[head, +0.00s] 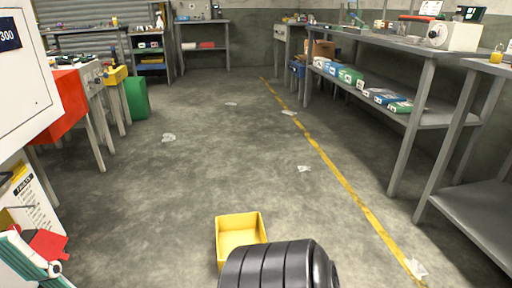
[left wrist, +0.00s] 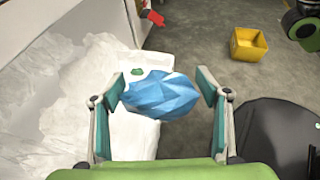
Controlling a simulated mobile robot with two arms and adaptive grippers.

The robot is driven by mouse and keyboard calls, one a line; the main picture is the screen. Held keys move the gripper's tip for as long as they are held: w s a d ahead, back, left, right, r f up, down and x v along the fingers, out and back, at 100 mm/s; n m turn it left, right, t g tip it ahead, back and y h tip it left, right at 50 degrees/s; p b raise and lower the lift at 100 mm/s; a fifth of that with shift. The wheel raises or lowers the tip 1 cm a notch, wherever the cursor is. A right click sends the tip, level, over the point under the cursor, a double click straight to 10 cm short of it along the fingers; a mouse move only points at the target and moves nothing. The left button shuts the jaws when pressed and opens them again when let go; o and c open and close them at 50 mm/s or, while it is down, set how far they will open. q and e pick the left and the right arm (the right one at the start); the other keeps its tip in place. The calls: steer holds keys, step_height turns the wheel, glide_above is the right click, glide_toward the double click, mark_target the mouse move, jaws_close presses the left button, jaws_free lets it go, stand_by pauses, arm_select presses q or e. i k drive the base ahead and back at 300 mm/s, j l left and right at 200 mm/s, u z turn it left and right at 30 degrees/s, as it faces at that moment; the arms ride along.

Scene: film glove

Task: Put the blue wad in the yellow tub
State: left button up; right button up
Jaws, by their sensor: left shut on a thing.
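The blue wad (left wrist: 160,96) is a crumpled, glossy blue lump in the left wrist view. My left gripper (left wrist: 164,92) is shut on it, with one teal finger at each side. The wad is in front of crumpled white film and a white surface. The yellow tub (head: 240,236) is an open, empty square box on the floor in the head view, low and near the middle. It also shows in the left wrist view (left wrist: 248,45), up and to the right of the wad, apart from it. My right gripper is not seen in the head view.
Crumpled white film (left wrist: 85,95) fills the left of the wrist view. A grey workbench (head: 408,50) with shelves lines the right wall, and a red box (head: 62,107) is at left. Small scraps (head: 168,137) lie on the otherwise clear floor beside a yellow line (head: 335,172).

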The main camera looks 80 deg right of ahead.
mark_target(229, 249)
steer(key=k+l+z, duration=0.25)
steer(key=l, duration=1.6)
steer(key=i+l+z, duration=0.1)
steer(key=l+z, duration=0.15)
steer(key=l, duration=1.6)
